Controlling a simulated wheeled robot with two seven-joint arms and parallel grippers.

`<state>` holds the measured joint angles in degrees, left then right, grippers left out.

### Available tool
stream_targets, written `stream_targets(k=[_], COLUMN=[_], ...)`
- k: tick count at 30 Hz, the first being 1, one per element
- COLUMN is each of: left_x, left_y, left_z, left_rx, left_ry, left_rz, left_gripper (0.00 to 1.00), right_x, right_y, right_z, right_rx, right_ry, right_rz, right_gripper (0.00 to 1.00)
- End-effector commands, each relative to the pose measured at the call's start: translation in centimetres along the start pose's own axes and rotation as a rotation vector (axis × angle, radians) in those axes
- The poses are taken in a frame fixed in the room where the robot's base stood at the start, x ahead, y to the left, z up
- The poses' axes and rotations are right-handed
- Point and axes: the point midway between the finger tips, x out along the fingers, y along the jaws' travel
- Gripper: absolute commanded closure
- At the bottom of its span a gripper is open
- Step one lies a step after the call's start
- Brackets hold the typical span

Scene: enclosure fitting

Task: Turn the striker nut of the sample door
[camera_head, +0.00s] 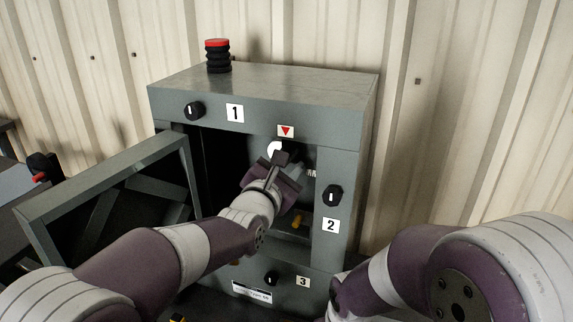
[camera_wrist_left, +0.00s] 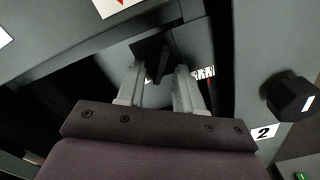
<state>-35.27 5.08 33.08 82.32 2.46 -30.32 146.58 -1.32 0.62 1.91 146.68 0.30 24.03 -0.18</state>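The sample door is not named by any label I can read; a framed door (camera_head: 30,215) stands swung open at the left of the grey enclosure. My left gripper (camera_head: 287,165) reaches into the upper opening, below a red triangle mark (camera_head: 286,131). In the left wrist view its two pale fingers (camera_wrist_left: 160,75) are apart. A black piece (camera_wrist_left: 152,50), possibly the striker nut, shows just beyond and between the fingertips. Contact cannot be told. My right arm enters at the lower right; its gripper is not visible.
The enclosure (camera_head: 345,110) has black knobs by labels 1 (camera_head: 194,111), 2 (camera_head: 332,196) and 3 (camera_head: 271,278). A red-topped black stack (camera_head: 217,58) stands on its roof. A yellow part (camera_head: 298,220) shows low inside. Knob 2 (camera_wrist_left: 290,97) is right of my left gripper.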

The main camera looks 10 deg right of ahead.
Motion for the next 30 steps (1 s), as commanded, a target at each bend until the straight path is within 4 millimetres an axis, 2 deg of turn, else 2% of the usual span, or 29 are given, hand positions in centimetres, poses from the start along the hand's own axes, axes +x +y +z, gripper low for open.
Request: stream_targets(k=[4, 7, 15, 18, 24, 30], left_x=[-0.3, -1.6, -8.9, -11.0, -12.6, -12.7], left_y=[0.1, 0.0, 0.0, 0.0, 0.0, 0.0], left_z=[0.1, 0.0, 0.0, 0.0, -0.1, 0.0], left_rx=[0.0, 0.0, 0.0, 0.0, 0.0, 0.0], left_ry=[-0.002, -0.002, -0.003, 0.0, 0.001, 0.0], left_rz=[0.001, 0.001, 0.002, 0.0, -0.001, 0.0], left_gripper=[0.64, 0.64, 0.64, 0.64, 0.64, 0.64], right_x=[0.1, 0.4, 1.4, 1.5, 1.4, 1.4], right_y=[0.0, 0.0, 0.0, 0.0, 0.0, 0.0], right_z=[0.0, 0.1, 0.2, 0.2, 0.2, 0.2], right_rx=[0.0, 0.0, 0.0, 0.0, 0.0, 0.0], right_ry=[0.0, 0.0, 0.0, 0.0, 0.0, 0.0], right_rz=[0.0, 0.0, 0.0, 0.0, 0.0, 0.0], right_gripper=[0.57, 0.57, 0.57, 0.57, 0.57, 0.57])
